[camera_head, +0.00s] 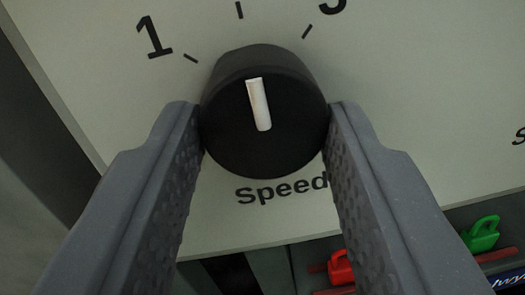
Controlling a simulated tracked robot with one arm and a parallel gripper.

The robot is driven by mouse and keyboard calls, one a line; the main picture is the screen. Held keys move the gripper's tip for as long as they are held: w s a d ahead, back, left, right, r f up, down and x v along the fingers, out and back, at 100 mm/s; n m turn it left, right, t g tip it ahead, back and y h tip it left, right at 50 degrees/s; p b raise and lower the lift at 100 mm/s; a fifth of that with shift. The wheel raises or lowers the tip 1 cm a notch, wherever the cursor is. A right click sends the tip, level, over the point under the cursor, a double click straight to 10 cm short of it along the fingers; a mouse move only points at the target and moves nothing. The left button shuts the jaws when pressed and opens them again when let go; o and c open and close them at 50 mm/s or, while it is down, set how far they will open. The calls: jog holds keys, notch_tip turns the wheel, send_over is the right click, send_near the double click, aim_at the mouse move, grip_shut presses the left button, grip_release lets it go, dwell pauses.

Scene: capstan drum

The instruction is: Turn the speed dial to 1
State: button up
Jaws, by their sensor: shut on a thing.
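The speed dial is a round black knob (292,145) with a white pointer line (258,104), on a pale panel (420,110). The pointer is directed up and slightly left, roughly toward the middle tick (239,10). The label "1" (153,36) and its tick (190,58) are at upper left of the knob. A label that looks like "3" (333,5) is cut off by the top edge. The word "Speed" (281,189) is below the knob. My gripper (265,112) is shut on the knob, one finger touching each side.
Below the panel's lower edge are a red clip-like piece (341,268) and a green one (483,233), near my right finger. A dark area lies left of the panel. The panel face around the knob is flat and clear.

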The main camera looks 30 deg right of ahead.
jog(key=n+p, duration=0.1)
jog(key=n, duration=0.1)
jog(key=n+p, duration=0.1)
jog(key=n, duration=0.2)
jog(key=shift+s+d+f+p, duration=0.1)
jog(key=shift+s+f+p, duration=0.05)
jog(key=shift+p, duration=0.15)
jog(key=shift+s+f+n+t+y+p, duration=0.1)
jog(key=shift+n+t+y+p, duration=0.3)
jog(key=shift+n, duration=0.85)
jog(key=shift+n+t+p, duration=0.2)
jog(key=shift+n+p, duration=0.5)
jog(key=shift+n, duration=0.55)
jog(key=o, duration=1)
jog(key=v, duration=1.3)
jog(key=shift+s, duration=0.25)
